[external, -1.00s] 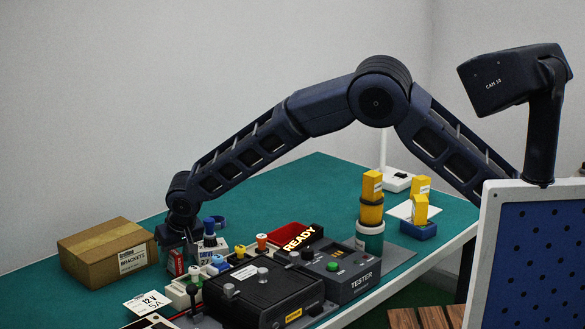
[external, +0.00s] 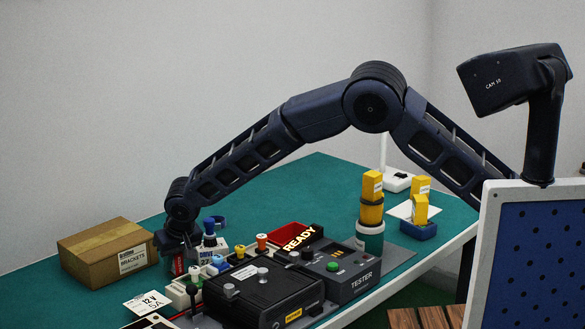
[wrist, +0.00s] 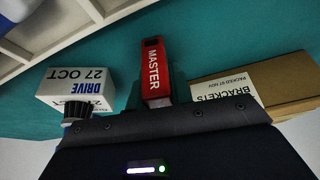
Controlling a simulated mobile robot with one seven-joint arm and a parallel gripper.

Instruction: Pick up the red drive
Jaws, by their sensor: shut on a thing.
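The red drive (wrist: 155,62), marked MASTER in white, stands out in the wrist view between the fingers of my gripper (wrist: 155,97). The gripper is shut on it. In the external view my gripper (external: 178,246) is low over the green table, and only a small red part of the drive (external: 178,265) shows below it. The rest of the drive is hidden by the gripper. I cannot tell whether the drive touches the table.
A white drive box (wrist: 75,88) marked 27 OCT stands close beside the red drive. A cardboard BRACKETS box (external: 105,252) is on the other side. A black case (external: 262,293) and a tester (external: 350,275) stand to the right.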

